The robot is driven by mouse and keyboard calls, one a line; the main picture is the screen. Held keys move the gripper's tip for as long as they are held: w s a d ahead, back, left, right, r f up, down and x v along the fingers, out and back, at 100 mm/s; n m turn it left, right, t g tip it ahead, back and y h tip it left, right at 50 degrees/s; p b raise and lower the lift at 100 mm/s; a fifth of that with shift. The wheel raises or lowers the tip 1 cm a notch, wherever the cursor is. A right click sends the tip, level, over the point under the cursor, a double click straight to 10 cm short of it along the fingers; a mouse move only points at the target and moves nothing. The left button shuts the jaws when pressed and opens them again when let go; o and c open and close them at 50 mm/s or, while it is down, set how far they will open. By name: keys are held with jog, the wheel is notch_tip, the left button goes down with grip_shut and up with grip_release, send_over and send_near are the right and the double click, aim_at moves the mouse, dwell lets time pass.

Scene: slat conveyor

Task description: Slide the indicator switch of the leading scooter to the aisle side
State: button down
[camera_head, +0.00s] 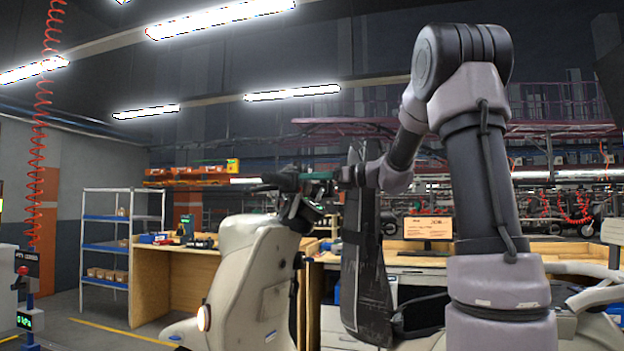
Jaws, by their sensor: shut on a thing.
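The leading scooter (252,270) is cream, with a round lit lamp low on its left side. It stands left of the middle. Its dark handlebar (270,186) is at the top. My arm reaches over from the right, and my gripper (312,184) is at the handlebar's right part, shut on a small part of the controls there. The indicator switch is too small and too covered by the gripper to make out. Its position cannot be told.
A dark upright panel (366,275) stands just right of the scooter, under my wrist. Wooden workbenches (165,275) and a blue shelf rack (107,247) are behind. A red coiled hose (38,150) hangs at left. Part of another cream scooter (592,297) shows at right.

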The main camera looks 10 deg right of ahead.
jog(key=c, duration=0.8)
grip_release()
jog(key=shift+s+a, duration=0.15)
jog(key=v, duration=1.1)
jog(key=shift+f, duration=0.1)
